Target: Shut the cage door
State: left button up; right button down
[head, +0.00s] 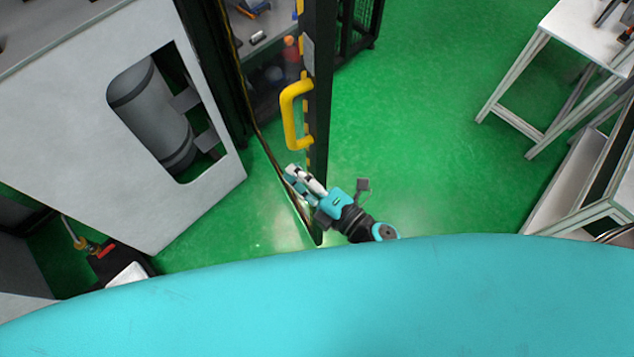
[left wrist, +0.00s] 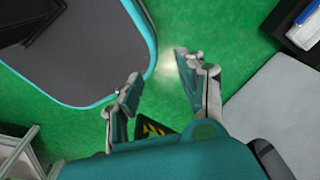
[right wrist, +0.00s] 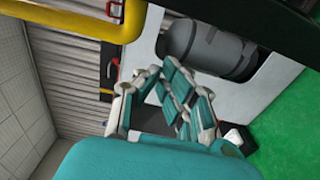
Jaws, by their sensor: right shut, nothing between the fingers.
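The cage door (head: 318,130) stands open in the head view, seen almost edge-on as a tall dark frame with yellow marks. Its yellow handle (head: 287,108) is on the left face. My right gripper (head: 296,176) is shut and empty, below the handle beside the lower part of the door; I cannot tell whether it touches it. In the right wrist view its fingers (right wrist: 172,90) are together, and a yellow bar (right wrist: 75,27), likely the handle, crosses the upper left. My left gripper (left wrist: 158,72) is open and empty over the floor, seen only in the left wrist view.
A white cabinet (head: 80,130) with a grey cylinder (head: 153,110) in its opening stands at left. A white table (head: 590,30) stands at upper right. Green floor (head: 430,110) is clear right of the door. My turquoise body fills the bottom.

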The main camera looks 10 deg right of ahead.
jog(key=shift+w+d+p, duration=0.3)
jog(key=shift+w+d, duration=0.3)
jog(key=shift+d, duration=0.2)
jog(key=shift+w+d+p, duration=0.3)
jog(key=shift+w+d, duration=0.25)
jog(key=shift+d, duration=0.2)
